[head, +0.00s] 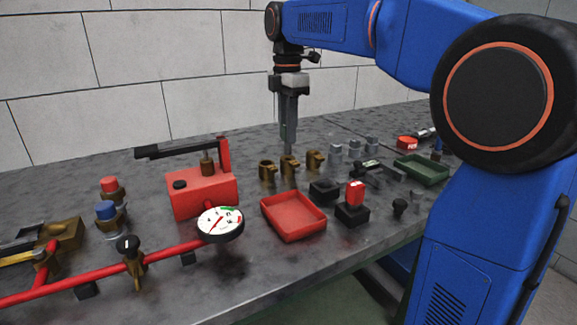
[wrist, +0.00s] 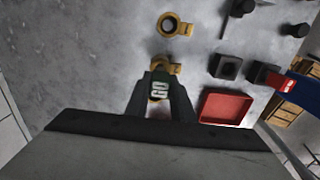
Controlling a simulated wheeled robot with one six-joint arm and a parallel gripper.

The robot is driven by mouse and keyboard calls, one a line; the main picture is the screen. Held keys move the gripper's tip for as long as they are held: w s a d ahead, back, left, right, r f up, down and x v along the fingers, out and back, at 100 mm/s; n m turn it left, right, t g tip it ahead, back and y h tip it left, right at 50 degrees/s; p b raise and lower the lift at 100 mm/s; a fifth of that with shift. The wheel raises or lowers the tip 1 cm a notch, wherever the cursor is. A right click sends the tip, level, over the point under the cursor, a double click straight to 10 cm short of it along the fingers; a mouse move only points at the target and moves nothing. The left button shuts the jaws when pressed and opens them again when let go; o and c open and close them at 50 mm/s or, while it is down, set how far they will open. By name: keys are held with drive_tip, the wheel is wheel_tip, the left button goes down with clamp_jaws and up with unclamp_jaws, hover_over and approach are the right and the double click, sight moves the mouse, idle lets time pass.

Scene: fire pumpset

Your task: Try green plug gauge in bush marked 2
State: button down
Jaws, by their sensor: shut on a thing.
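My gripper (head: 289,145) points straight down above the row of brass bushes, over the middle bush (head: 290,165). In the wrist view the gripper (wrist: 160,84) is shut on the green plug gauge (wrist: 159,90), whose end reads "GO". Its lower end is hidden there, and I cannot tell whether it has entered a bush. The left bush (head: 267,171) and right bush (head: 314,159) stand either side. The wrist view shows the right bush (wrist: 171,25) clear, with another bush (wrist: 172,68) partly hidden behind the gauge. The bush numbers are not readable.
A red tray (head: 272,203) and a black block (head: 325,189) stand in front of the bushes. A red piece (head: 355,192) sits on another black block. A red pump (head: 202,192) stands left, several grey pieces (head: 353,149) right, and a green tray (head: 424,179) far right.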

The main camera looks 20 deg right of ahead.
drive_tip(key=shift+r, duration=0.85)
drive_tip(key=shift+f, duration=0.15)
drive_tip(key=shift+f, duration=1.1)
drive_tip(key=shift+f, duration=0.65)
idle(1.8)
